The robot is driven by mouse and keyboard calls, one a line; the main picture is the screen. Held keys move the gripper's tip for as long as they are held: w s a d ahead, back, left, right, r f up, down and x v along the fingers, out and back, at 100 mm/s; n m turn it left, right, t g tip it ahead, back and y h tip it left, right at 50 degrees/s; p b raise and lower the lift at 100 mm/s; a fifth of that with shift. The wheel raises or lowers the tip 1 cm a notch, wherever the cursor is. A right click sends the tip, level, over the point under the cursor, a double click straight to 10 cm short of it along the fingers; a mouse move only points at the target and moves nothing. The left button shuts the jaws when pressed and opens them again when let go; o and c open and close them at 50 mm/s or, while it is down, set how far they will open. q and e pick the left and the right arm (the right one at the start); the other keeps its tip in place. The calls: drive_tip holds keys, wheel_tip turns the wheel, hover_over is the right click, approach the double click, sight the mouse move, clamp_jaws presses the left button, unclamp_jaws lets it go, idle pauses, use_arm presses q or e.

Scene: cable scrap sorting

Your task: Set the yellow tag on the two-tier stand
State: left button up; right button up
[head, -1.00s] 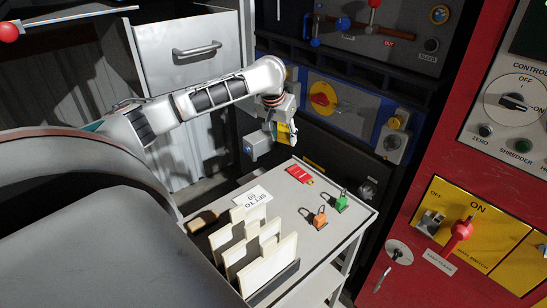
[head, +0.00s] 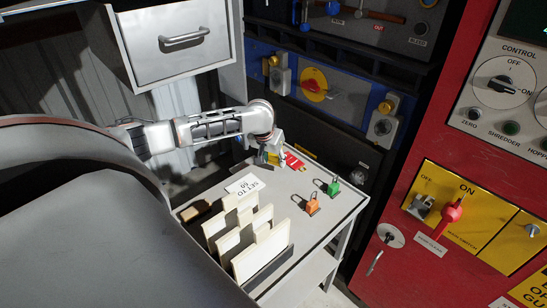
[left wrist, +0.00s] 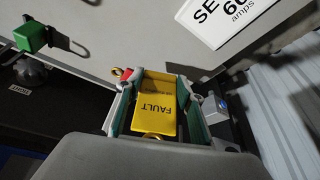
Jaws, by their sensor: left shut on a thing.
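The yellow tag (left wrist: 156,105), printed FAULT, sits between the fingers of my left gripper (left wrist: 157,82) in the left wrist view. In the head view my left gripper (head: 272,157) is shut on it, at the back left part of the top of the two-tier stand (head: 286,193). The tag is mostly hidden there by the fingers. I cannot tell whether it touches the top. The stand is a pale grey cart with a lower shelf (head: 318,268). My right gripper is not in view.
A red tag (head: 293,162) lies just beside the gripper. An orange padlock (head: 312,207), a green padlock (head: 333,187) and a white SET TO 60 card (head: 245,185) lie on the top. A rack of upright pale boards (head: 262,243) fills the front.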

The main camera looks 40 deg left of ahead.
sight(275, 172)
use_arm(q)
drive_tip(key=shift+f, duration=2.05)
drive_tip(key=shift+f, duration=0.1)
drive_tip(key=o, duration=0.8)
drive_tip(key=v, duration=1.2)
drive_tip(key=shift+d, duration=0.15)
